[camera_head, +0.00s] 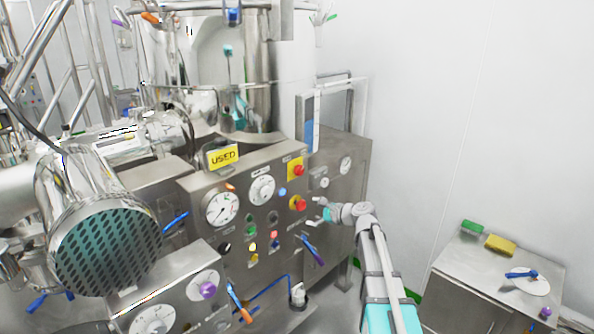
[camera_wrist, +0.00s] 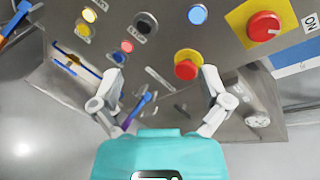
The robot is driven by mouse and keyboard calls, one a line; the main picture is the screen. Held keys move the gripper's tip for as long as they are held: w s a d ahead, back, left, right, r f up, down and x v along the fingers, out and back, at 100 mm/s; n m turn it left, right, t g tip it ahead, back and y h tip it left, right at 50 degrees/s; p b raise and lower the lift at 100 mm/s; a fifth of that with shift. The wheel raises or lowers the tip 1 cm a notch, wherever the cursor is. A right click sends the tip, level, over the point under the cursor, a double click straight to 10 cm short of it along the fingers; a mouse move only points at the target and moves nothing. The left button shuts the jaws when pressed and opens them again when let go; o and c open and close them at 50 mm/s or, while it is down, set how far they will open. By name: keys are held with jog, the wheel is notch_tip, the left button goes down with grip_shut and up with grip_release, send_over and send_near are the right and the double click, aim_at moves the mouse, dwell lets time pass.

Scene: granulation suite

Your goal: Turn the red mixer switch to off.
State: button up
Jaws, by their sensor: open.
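A red rotary switch on a square yellow plate sits near the panel's upper right in the head view (camera_head: 297,168). In the wrist view the switch (camera_wrist: 263,27) is at the upper right, with a white ON label beside it. A second red knob with a yellow collar (camera_head: 299,203) is below it; it also shows in the wrist view (camera_wrist: 186,66). My gripper (camera_head: 318,212) is open and empty, with its fingers apart near this lower knob. In the wrist view the gripper (camera_wrist: 164,74) points at the panel, and the switch lies outside the right finger.
The steel panel (camera_head: 232,263) carries gauges, lamps and a yellow USED sign (camera_head: 223,156). A blue handle (camera_head: 313,250) sticks out below my gripper. A steel cabinet (camera_head: 472,262) with sponges stands at the lower right. Free room lies between panel and wall.

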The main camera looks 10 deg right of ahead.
aim_at(301, 172)
jog(key=w+d+r+m+t, duration=0.4)
jog(key=w+d+r+m, duration=0.2)
jog(key=shift+d+m+p, duration=0.3)
jog(key=shift+d+m, duration=0.1)
jog(key=shift+w, duration=0.1)
jog(key=x, duration=1.3)
jog(key=shift+w+a+r, duration=0.15)
jog(key=shift+w+a, duration=0.1)
